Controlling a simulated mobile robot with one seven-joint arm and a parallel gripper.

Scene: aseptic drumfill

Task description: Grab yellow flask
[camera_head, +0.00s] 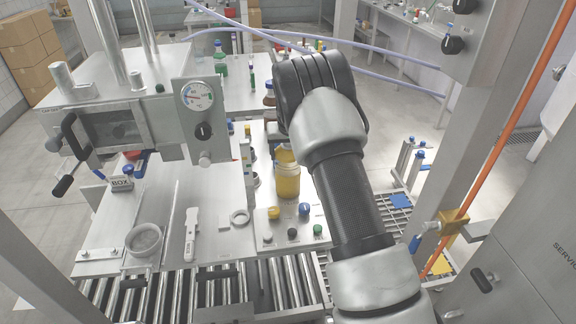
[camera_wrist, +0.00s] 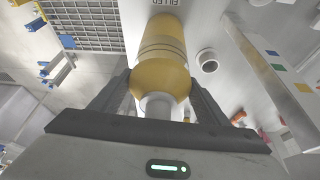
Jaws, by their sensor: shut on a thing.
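The yellow flask (camera_head: 287,174) stands upright on the metal table in the head view, just left of my arm, which hides part of it. In the wrist view the yellow flask (camera_wrist: 163,57) runs up from between the jaws, with its pale neck closest to the palm. My gripper (camera_wrist: 161,84) is shut on the flask, one dark finger on each side. In the head view the fingers are hidden behind my arm.
Colored knobs (camera_head: 304,210) sit in front of the flask. A gauge panel (camera_head: 198,97) rises to the left. Grated floor (camera_wrist: 88,22) shows beside the table.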

